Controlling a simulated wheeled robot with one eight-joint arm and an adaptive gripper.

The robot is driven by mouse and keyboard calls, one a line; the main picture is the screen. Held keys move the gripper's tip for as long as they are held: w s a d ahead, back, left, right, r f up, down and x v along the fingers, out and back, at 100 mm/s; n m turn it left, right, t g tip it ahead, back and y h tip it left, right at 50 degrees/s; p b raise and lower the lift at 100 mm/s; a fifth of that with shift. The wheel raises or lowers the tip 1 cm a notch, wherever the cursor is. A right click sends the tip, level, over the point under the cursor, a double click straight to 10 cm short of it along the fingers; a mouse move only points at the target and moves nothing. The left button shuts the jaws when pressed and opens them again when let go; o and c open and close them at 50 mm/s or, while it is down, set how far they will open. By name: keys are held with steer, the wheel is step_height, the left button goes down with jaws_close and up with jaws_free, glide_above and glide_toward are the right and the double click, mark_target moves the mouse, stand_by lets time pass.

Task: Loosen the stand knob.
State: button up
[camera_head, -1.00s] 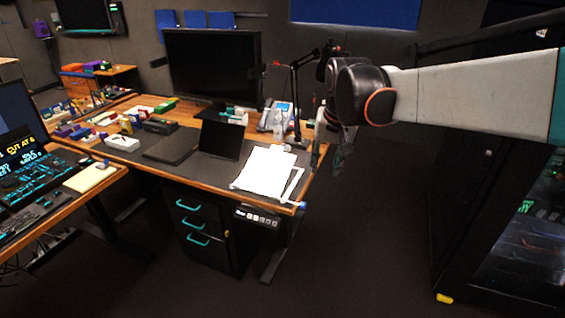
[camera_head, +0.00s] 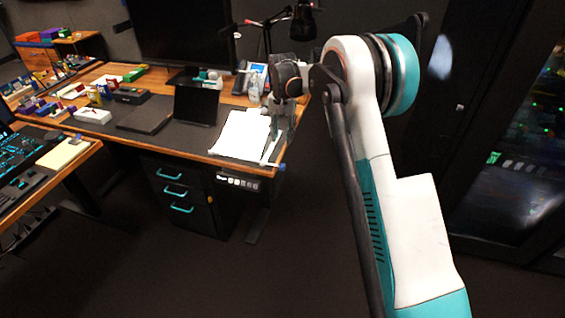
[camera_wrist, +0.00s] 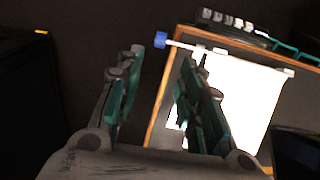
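A small blue knob (camera_head: 282,166) sits at the front right corner of the desk, at the end of a thin pale rod beside the white papers (camera_head: 240,134). In the wrist view the blue knob (camera_wrist: 160,40) is beyond my fingertips, just past the wooden desk edge, with the rod running right from it along the papers' edge. My gripper (camera_head: 277,130) is above the right end of the desk, pointing down. In the wrist view its two teal-padded fingers (camera_wrist: 163,62) are spread wide with nothing between them, apart from the knob. What fixes the rod is unclear.
The desk (camera_head: 220,158) has a black drawer unit (camera_head: 182,193) and a button panel (camera_head: 238,183) below its front edge. A monitor (camera_head: 180,35), a dark screen (camera_head: 196,105) and a lamp (camera_head: 304,22) stand on it. A dark cabinet (camera_head: 505,140) is at right. The floor before the desk is open.

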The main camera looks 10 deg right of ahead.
mark_target(282, 164)
step_height(282, 164, down, 14)
steer(key=b, duration=0.5)
steer(key=shift+c, duration=0.6)
jaws_close()
